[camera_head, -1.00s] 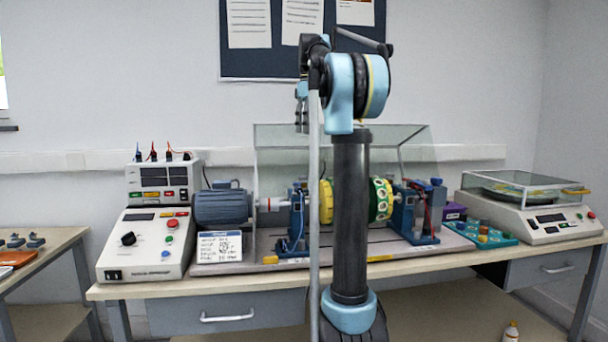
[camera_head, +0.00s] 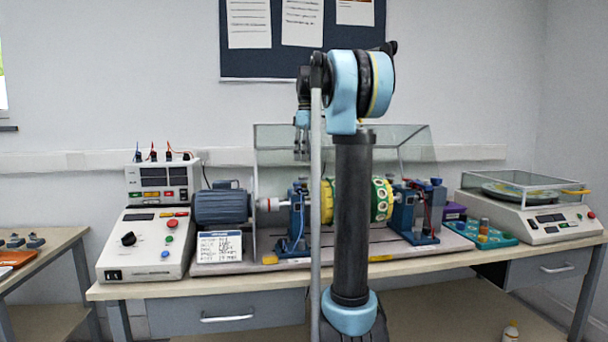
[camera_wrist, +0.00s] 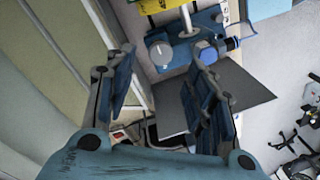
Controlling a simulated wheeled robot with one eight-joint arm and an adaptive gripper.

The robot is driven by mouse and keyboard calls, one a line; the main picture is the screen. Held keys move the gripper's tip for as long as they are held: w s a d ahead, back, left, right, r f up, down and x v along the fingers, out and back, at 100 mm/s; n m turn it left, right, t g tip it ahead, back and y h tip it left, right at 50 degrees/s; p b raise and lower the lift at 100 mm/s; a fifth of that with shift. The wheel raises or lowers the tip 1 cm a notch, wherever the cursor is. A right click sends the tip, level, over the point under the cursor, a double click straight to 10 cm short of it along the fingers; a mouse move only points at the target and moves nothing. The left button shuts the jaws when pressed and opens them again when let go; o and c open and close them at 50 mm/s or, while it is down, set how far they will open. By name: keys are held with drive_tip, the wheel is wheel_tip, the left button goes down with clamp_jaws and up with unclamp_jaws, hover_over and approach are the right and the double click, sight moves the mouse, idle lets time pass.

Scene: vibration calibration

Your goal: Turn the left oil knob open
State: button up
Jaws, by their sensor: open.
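The blue left bearing stand (camera_head: 297,222) stands on the bench rig beside the yellow-green rotor (camera_head: 327,202). In the wrist view, a blue knob (camera_wrist: 208,50) and a round silvery cap (camera_wrist: 160,52) sit on the blue housing beyond my fingers. I cannot tell for sure which is the left oil knob; in the head view it is too small to make out. My gripper (camera_head: 301,152) hangs above the left stand, pointing down.
A clear guard (camera_head: 275,140) stands behind and around the rotor. The grey motor (camera_head: 221,205) is left of the stand, with a control box (camera_head: 147,243) farther left. The right bearing stand (camera_head: 418,215) is at the other end.

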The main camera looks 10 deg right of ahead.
sight(303, 178)
drive_tip(key=f, duration=0.6)
drive_tip(key=shift+s+a+f, duration=0.2)
drive_tip(key=shift+s, duration=0.1)
drive_tip(key=shift+c, duration=0.4)
drive_tip(key=c, duration=1)
